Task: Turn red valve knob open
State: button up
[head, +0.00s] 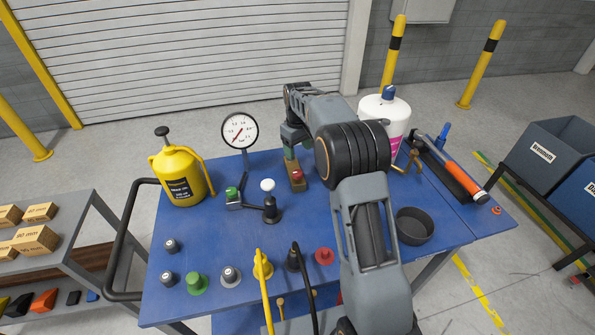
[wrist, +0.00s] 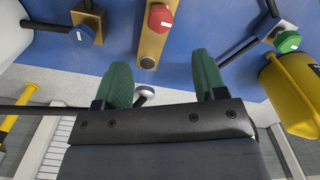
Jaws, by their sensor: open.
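The red valve knob (wrist: 160,17) has a pale mark on its face and sits on a brass-coloured block (wrist: 152,45) with a round silver button. The knob also shows in the head view (head: 297,174), on the blue table (head: 180,300). My gripper (wrist: 162,72) has green fingers spread apart with nothing between them. The knob lies beyond the fingertips, roughly in line with the gap, and I see no contact. In the head view my gripper (head: 290,152) is just behind the knob, partly hidden by my arm.
A green knob (wrist: 288,40) on a grey fitting and a blue knob (wrist: 82,33) on a brass fitting flank the red one. A white-topped lever (head: 268,185), pressure gauge (head: 240,130) and yellow oil can (head: 180,176) stand nearby. A grey bowl (head: 413,226) is at right.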

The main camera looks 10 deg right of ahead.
aim_at(298, 172)
notch_tip(298, 172, down, 11)
jog(key=shift+r+p, duration=0.15)
jog(key=shift+p, duration=0.7)
jog(key=c, duration=0.9)
